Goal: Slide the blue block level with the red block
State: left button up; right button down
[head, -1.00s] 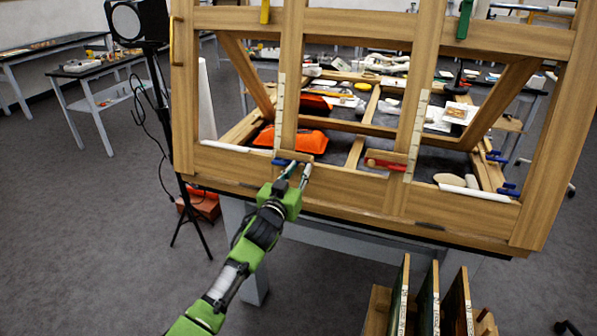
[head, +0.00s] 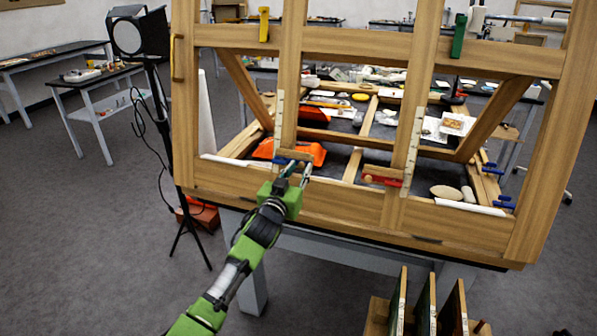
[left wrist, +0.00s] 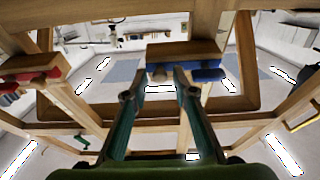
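The blue block (head: 281,160) sits under a short wooden bar (head: 295,154) at the foot of the frame's left upright. It also shows in the left wrist view (left wrist: 208,75). The red block (head: 382,180) sits at the right upright; it also shows in the left wrist view (left wrist: 40,74). Whether the two are exactly level I cannot tell. My left gripper (head: 298,172) is at the blue block; in the left wrist view its fingers (left wrist: 159,72) stand apart, with a small rounded part between the tips. Contact is unclear. My right gripper is not in view.
A pale marked strip runs along each upright (head: 413,140). The large wooden frame (head: 350,220) stands on a table with clutter behind. Upright panels (head: 425,305) stand below at right. A lamp on a stand (head: 140,35) is at left.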

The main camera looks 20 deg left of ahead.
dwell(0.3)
pick_arm(q)
jog(key=s, duration=1.2)
jog(key=shift+a, duration=0.2)
jog(key=s+f+g+b, duration=0.1)
jog(key=s+f+g, duration=0.25)
jog(key=f, duration=1.25)
jog(key=s+f+g, duration=0.3)
jog(key=s+f, duration=0.1)
jog(key=f, duration=1.3)
jog(key=s+f+m+g+b, duration=0.1)
jog(key=s+f+g, duration=0.3)
jog(key=s+f, duration=1.35)
jog(key=s+f+g, duration=0.2)
jog(key=s+f, duration=0.4)
jog(key=s, duration=0.5)
jog(key=s+f+g, duration=0.2)
jog(key=s+f, duration=0.4)
jog(key=s, duration=0.5)
jog(key=s+f+m+g+b, duration=0.1)
jog(key=s+f, duration=0.4)
jog(key=s, duration=0.6)
jog(key=shift+s+a+f+g+y, duration=0.15)
jog(key=shift+a+f+g+y, duration=0.2)
jog(key=shift+g, duration=0.4)
